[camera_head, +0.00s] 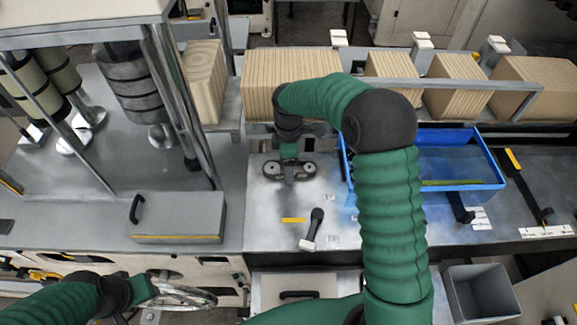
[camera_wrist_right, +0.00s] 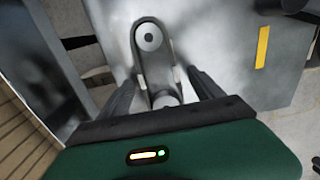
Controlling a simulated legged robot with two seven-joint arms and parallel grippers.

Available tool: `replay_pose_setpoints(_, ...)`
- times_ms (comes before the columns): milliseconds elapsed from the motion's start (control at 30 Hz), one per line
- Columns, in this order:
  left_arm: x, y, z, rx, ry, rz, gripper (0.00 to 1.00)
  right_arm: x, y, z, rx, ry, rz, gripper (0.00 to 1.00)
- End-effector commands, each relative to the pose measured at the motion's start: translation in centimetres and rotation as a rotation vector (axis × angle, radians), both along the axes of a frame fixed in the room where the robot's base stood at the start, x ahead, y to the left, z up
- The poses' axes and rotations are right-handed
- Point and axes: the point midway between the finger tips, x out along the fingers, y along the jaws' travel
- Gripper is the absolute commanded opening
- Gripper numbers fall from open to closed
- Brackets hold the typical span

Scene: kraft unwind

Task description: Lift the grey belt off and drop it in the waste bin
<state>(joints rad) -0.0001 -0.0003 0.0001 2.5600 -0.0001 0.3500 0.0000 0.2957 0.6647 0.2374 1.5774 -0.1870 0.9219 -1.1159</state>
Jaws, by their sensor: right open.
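The grey belt (camera_head: 290,164) runs as a loop around two round pulleys on the metal worktop. In the right wrist view the belt (camera_wrist_right: 138,50) curves around the far pulley, with the near pulley partly hidden by my gripper. My right gripper (camera_head: 290,178) is over the middle of the belt. Its open fingers (camera_wrist_right: 163,82) stand on either side of the loop; I cannot tell whether they touch it. The grey waste bin (camera_head: 451,294) stands on the floor at the lower right. My left arm is at the lower left near a handwheel; its fingers cannot be made out.
A blue tray (camera_head: 494,170) lies right of my right forearm. A black-handled lever (camera_head: 314,226) and a yellow strip (camera_head: 292,220) are in front of the belt. Wooden blocks (camera_head: 290,86) line the back behind a rail. A handled grey box (camera_head: 180,217) is at left.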

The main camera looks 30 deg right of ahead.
Motion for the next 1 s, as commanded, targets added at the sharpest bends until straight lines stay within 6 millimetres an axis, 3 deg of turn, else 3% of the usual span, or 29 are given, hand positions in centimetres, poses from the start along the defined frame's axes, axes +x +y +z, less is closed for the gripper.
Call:
replay_pose_setpoints(200, 0.00, 0.01, -0.04, 0.000, 0.000, 0.000, 0.36, -0.10, -0.27, -0.17, 0.001, -0.002, -0.002, 0.75)
replay_pose_setpoints(700, -0.01, 0.00, -0.05, 0.000, 0.000, 0.000, 0.36, 0.01, -0.38, -0.19, 0.000, -0.001, -0.002, 0.09)
replay_pose_setpoints(1000, -0.01, 0.00, -0.24, 0.000, 0.000, 0.000, 0.36, 0.12, -0.21, 0.45, 0.003, -0.006, -0.001, 0.07)
